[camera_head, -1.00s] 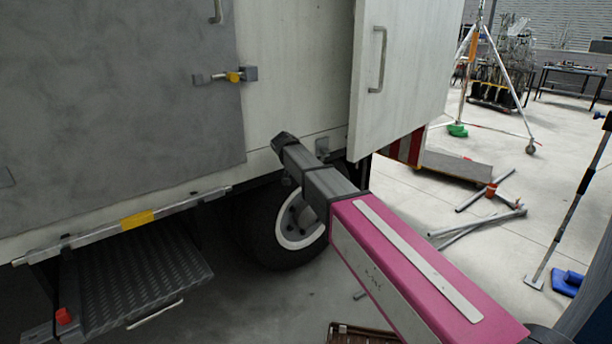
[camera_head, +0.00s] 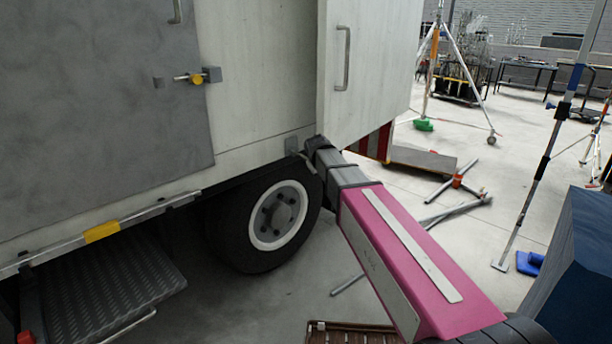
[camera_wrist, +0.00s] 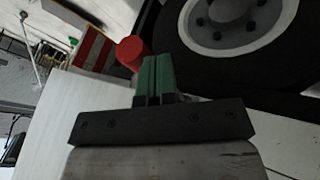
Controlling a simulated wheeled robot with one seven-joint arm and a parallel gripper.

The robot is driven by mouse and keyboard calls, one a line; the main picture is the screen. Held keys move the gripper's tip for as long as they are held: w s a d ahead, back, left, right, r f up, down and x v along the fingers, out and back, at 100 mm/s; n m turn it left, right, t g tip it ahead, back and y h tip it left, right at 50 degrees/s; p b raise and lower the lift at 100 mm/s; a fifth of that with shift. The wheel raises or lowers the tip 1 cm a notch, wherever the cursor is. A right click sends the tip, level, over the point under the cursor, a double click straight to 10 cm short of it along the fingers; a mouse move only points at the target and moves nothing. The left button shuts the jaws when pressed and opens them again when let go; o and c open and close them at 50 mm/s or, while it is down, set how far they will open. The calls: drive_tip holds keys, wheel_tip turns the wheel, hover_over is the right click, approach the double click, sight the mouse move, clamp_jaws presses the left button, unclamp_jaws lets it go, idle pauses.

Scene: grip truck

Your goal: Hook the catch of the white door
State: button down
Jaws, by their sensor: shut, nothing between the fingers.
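The white door (camera_head: 372,70) stands open at the truck's side in the head view, with a grey handle (camera_head: 344,58). A small grey bracket (camera_head: 291,145) sits low on the truck body, left of the door's lower edge. A thin hook-like piece (camera_head: 308,163) hangs beside it. My gripper (camera_head: 312,148) is at the door's lower corner, just right of the bracket; whether it touches is unclear. In the wrist view my green fingertips (camera_wrist: 154,75) are together and empty. A red cylinder (camera_wrist: 131,53) shows just beyond them.
The truck's wheel (camera_head: 270,222) is below my gripper. A grey door (camera_head: 90,100) with a yellow latch (camera_head: 194,79) is at left, above a metal step (camera_head: 105,275). A tripod (camera_head: 437,70), pipes (camera_head: 455,190) and a blue box (camera_head: 580,265) are at right.

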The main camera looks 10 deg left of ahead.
drive_tip(key=w+d+n, duration=0.1)
drive_tip(key=w+d, duration=0.3)
drive_tip(key=d, duration=0.1)
drive_tip(key=shift+w+d+y, duration=0.25)
drive_tip(key=shift+w+y, duration=0.05)
drive_tip(key=shift+y, duration=0.1)
drive_tip(key=shift+w+d, duration=0.1)
drive_tip(key=shift+w, duration=0.05)
drive_tip(key=s+a, duration=0.1)
drive_tip(key=s, duration=0.1)
drive_tip(key=s+a+r, duration=0.1)
drive_tip(key=s+a, duration=0.1)
drive_tip(key=shift+s+r, duration=0.15)
drive_tip(key=v, duration=0.9)
drive_tip(key=shift+s, duration=0.25)
drive_tip(key=shift+d, duration=0.1)
